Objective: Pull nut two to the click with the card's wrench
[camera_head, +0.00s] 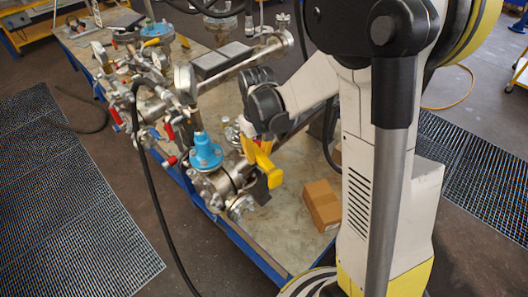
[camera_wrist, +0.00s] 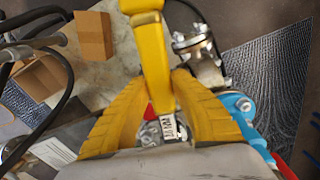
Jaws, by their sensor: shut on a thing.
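My gripper (camera_head: 263,168) is low over the pipework on the bench, beside a blue-topped valve (camera_head: 205,153). In the wrist view its two yellow fingers (camera_wrist: 162,82) are shut on a yellow bar, which I take to be the wrench (camera_wrist: 154,50). The bar extends from between the fingers to the top edge. A small white tag with dark marks (camera_wrist: 170,126) shows between the fingers. A bolted flange (camera_wrist: 191,43) lies beyond the right finger. I cannot tell which nut is nut two, or whether the wrench sits on a nut. I cannot make out the card.
A cardboard box (camera_head: 321,204) lies on the bench (camera_head: 285,235) right of my gripper, with clear bench top around it. Pipes and red-handled valves crowd the left side. A black hose (camera_head: 150,185) hangs over the front edge. Dark floor grating (camera_head: 70,200) lies at left.

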